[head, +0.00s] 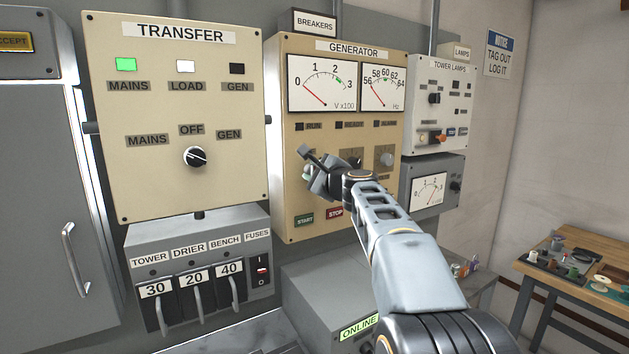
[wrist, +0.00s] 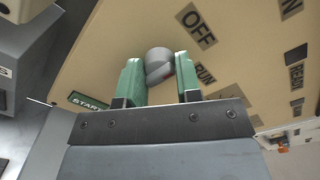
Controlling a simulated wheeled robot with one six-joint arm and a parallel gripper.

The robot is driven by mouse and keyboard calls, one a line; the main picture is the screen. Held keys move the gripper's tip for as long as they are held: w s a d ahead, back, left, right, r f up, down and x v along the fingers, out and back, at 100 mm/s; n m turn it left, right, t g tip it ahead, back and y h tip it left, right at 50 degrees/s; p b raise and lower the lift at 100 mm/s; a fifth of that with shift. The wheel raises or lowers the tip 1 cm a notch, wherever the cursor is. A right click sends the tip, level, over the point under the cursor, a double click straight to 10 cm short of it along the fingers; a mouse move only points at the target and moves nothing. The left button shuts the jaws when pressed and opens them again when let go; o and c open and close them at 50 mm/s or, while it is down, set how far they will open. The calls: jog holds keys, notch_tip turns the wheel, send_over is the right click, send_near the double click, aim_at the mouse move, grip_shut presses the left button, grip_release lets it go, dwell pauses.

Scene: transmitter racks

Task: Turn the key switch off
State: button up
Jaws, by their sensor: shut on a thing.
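The key switch (wrist: 158,60) shows as a rounded grey piece between the green fingers in the wrist view. It is on the tan generator panel (head: 284,215), beside an OFF label (wrist: 197,25) and a RUN label (wrist: 204,73). My gripper (wrist: 158,82) is shut on it, one finger on each side. In the head view my gripper (head: 314,173) is at the lower left of the generator panel and hides the switch. Whether the switch points to OFF or RUN, I cannot tell.
A START button label (head: 304,220) and a STOP button label (head: 335,212) are just below my gripper.

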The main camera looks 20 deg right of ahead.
jog(key=shift+n, duration=0.5)
jog(key=o, duration=0.9)
jog(key=shift+s+b, duration=0.1)
jog(key=shift+b, duration=0.2)
jog(key=s+d+b, duration=0.1)
jog(key=s+b, duration=0.2)
jog(key=s, duration=1)
jog(key=shift+s+d, duration=0.3)
jog(key=shift+d, duration=0.05)
